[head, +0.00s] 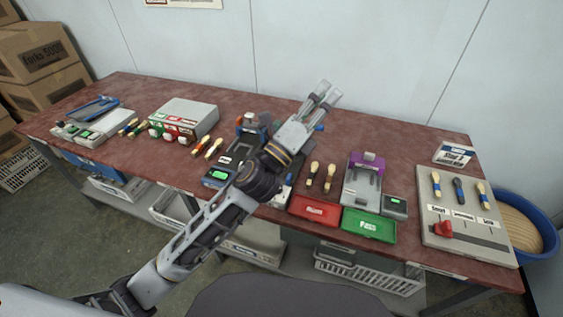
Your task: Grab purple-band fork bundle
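My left arm reaches in from the bottom left over the table. Its gripper (326,93) points up and away, above the back of the table, with its two fingers apart and nothing between them. I cannot pick out a bundle with a purple band. Several small wooden utensil bundles (320,178) lie near the middle front, right of my arm, their bands dark and too small to read. Other bundles (207,147) lie left of the arm. My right gripper is not in view.
A grey machine with a purple top (374,163) stands right of centre, behind a red tray (314,210) and a green tray (369,225). A display board (465,220) is at the right. A black machine (222,163) is partly behind my arm. The table's back strip (400,130) is clear.

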